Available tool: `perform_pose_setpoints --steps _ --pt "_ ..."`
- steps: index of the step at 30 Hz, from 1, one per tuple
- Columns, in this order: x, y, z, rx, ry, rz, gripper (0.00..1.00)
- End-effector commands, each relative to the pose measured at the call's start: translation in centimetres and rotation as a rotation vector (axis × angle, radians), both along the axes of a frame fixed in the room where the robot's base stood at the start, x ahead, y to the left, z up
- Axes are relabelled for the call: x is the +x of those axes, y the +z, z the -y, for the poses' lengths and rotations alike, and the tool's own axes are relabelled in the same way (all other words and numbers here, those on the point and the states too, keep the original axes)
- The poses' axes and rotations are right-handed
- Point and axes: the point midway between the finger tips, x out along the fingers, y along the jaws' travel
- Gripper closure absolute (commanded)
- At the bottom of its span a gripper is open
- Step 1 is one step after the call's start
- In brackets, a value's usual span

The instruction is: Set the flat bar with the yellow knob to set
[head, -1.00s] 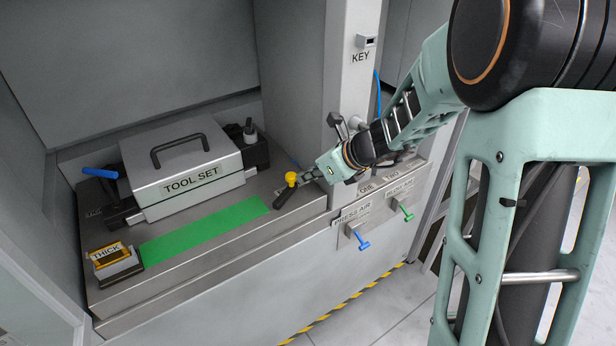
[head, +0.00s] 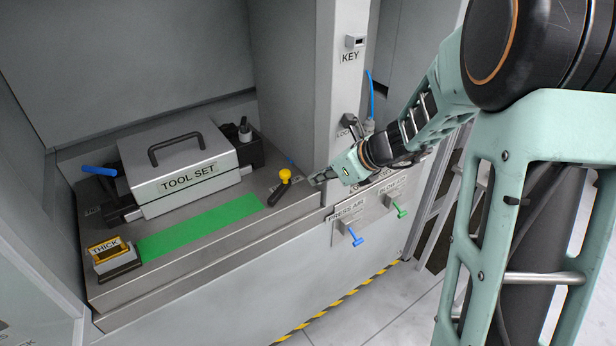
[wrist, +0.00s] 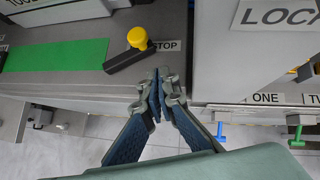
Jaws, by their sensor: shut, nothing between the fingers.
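The flat bar (head: 277,194) is dark, with a yellow knob (head: 285,174) at its far end, on the bench right of the green strip. In the wrist view the flat bar (wrist: 126,58) and yellow knob (wrist: 138,38) lie ahead and left of my gripper. My gripper (head: 316,182) is shut and empty, near the bench's front right edge, apart from the bar. The wrist view shows its fingertips (wrist: 158,88) together. No "set" mark for the bar is readable.
A box labelled TOOL SET (head: 180,170) stands at the back. A green strip (head: 200,226) and a THICK block (head: 112,256) lie to the left. A grey column (head: 340,80) rises behind my gripper. Blue (head: 354,238) and green (head: 400,209) handles stick out of the front.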

Motion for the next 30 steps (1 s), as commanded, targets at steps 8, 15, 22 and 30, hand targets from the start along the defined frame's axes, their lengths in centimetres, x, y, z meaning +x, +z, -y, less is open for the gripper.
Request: perform_pose_setpoints --steps 8,15,22,30 --pt "-1.9 5.0 4.0 -0.001 -0.004 0.007 1.0" --pt "-2.7 6.4 5.5 0.0 -0.002 0.005 1.0" --pt "-2.8 6.5 5.6 0.0 -0.001 0.003 1.0" --pt "-3.2 5.2 5.7 0.02 0.018 -0.005 1.0"
